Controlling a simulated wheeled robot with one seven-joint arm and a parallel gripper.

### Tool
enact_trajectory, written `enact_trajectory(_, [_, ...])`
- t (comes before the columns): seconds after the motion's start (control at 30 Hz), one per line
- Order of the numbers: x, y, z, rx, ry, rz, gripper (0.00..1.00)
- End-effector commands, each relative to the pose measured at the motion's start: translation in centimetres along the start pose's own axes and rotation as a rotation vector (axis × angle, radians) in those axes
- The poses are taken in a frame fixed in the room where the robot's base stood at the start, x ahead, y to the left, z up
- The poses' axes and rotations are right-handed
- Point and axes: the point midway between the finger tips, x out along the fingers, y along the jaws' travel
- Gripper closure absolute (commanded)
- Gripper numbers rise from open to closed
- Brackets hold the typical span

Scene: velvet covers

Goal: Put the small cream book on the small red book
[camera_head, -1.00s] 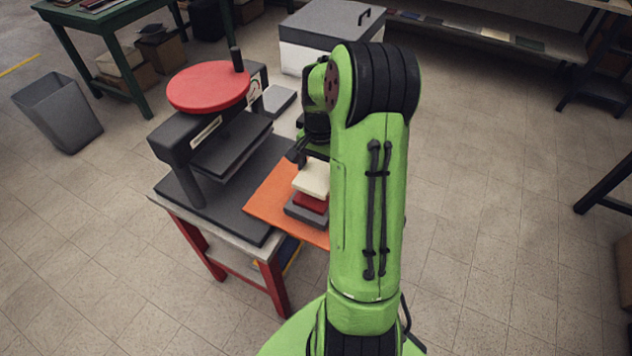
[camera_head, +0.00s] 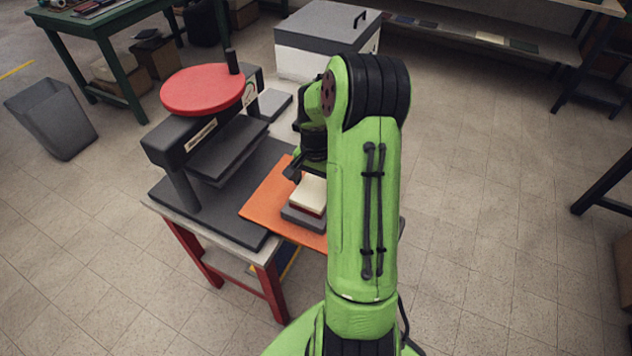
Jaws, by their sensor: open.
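The small cream book (camera_head: 312,191) lies flat over the small red book (camera_head: 306,207), covering most of its top; only a thin red edge shows below it. The red book sits on a grey book (camera_head: 301,219), on the orange board (camera_head: 264,211). The cream book appears to rest on the red one, with no clear gap. My gripper (camera_head: 297,172) is open at the far-left edge of the cream book. One dark finger shows; the other is hidden, and contact with the book cannot be told. My green arm hides the right side of the stack.
A black press with a red round wheel (camera_head: 203,90) stands left of the board on the same table. A grey bin (camera_head: 52,117) and a green table (camera_head: 103,30) are at the left. A white box (camera_head: 322,42) stands behind.

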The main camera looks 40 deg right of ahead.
Motion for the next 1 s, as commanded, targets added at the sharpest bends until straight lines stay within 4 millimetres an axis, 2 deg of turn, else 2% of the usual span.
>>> enact_trajectory(0.3, [-8.6, -0.1, -0.1, -0.001, 0.006, -0.004, 0.0])
enact_trajectory(0.4, [-10.6, -0.1, -0.1, 0.0, 0.006, -0.003, 0.0])
enact_trajectory(0.53, [-11.8, -0.1, 0.0, -0.001, 0.003, -0.002, 0.0])
enact_trajectory(0.63, [-13.2, -0.4, 1.1, -0.049, 0.023, -0.005, 0.0])
enact_trajectory(0.67, [-13.9, -0.7, 1.9, -0.083, 0.039, -0.008, 0.0])
enact_trajectory(0.73, [-16.3, -1.2, 4.7, -0.202, 0.088, -0.021, 0.0])
enact_trajectory(0.83, [-19.9, -1.2, 10.2, -0.418, 0.173, -0.051, 0.0])
enact_trajectory(0.9, [-21.8, -0.3, 14.1, -0.574, 0.231, -0.081, 0.0])
enact_trajectory(1.0, [-23.5, 1.9, 19.6, -0.804, 0.311, -0.146, 0.0])
